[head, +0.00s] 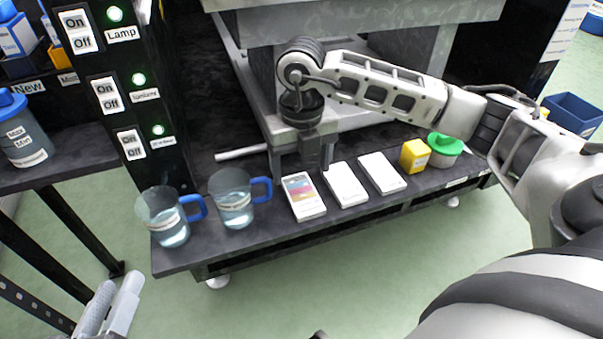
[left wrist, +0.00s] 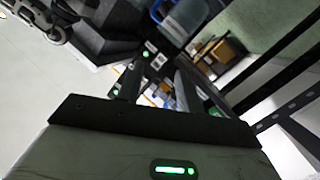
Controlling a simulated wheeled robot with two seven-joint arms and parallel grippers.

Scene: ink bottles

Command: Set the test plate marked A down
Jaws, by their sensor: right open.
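Three flat test plates lie in a row on the dark bench. The left plate (head: 303,196) has a coloured printed face; the middle plate (head: 345,184) and right plate (head: 382,173) look plain white. I cannot read a letter A on any of them. My right gripper (head: 302,168) points down just behind the left and middle plates, its fingers apart with nothing between them. My left gripper (head: 110,306) is low at the left edge, away from the plates, partly cut off. In the left wrist view its fingers (left wrist: 159,88) stand apart with no object visibly held.
Two jugs with blue handles, the left jug (head: 169,217) and right jug (head: 232,198), stand left of the plates. A yellow box (head: 414,156) and a green-lidded container (head: 445,150) stand to the right. A switch panel (head: 122,90) rises behind the jugs.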

